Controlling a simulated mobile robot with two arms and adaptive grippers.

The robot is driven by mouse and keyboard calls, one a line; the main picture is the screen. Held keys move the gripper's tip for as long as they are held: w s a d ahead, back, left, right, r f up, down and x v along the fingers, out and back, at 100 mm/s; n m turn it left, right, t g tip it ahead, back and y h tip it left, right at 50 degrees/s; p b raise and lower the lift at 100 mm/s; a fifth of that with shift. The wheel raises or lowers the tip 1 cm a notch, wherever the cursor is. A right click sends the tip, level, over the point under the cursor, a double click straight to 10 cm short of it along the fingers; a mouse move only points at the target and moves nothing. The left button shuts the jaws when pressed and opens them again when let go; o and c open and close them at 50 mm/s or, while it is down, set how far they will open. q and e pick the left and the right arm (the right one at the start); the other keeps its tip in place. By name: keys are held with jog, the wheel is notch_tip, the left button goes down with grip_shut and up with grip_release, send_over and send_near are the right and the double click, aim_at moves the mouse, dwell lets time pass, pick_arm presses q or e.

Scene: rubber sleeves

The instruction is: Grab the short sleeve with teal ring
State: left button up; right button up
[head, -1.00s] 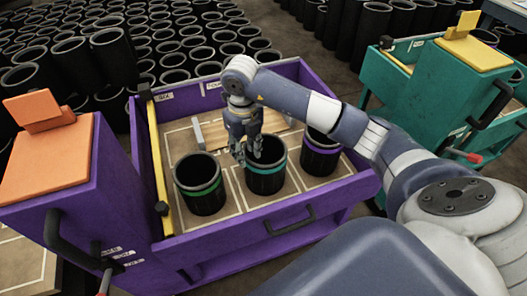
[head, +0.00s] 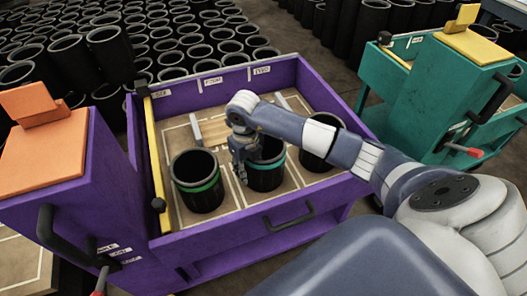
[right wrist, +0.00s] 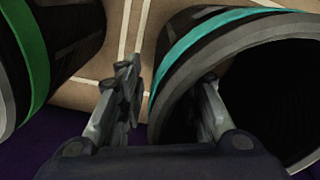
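The short black sleeve with the teal ring (head: 267,180) stands upright in the purple cart, in the middle of a row of sleeves. In the right wrist view its teal ring (right wrist: 190,42) and open mouth fill the right side. My right gripper (head: 243,172) is at the left part of its rim. In the right wrist view the gripper (right wrist: 168,108) is open, with one finger outside the sleeve and the other inside its mouth. The wall lies between them, and a gap shows on the outer side. My left gripper is not in view.
A green-ringed sleeve (head: 200,198) stands close on the left, and another black sleeve (head: 318,158) on the right, partly behind my arm. The purple cart's walls (head: 345,190) surround them. A wooden block (head: 214,131) lies behind. A teal cart (head: 440,85) stands at right.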

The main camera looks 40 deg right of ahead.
jog(key=shift+c, duration=0.2)
grip_shut()
jog(key=shift+r, duration=0.1)
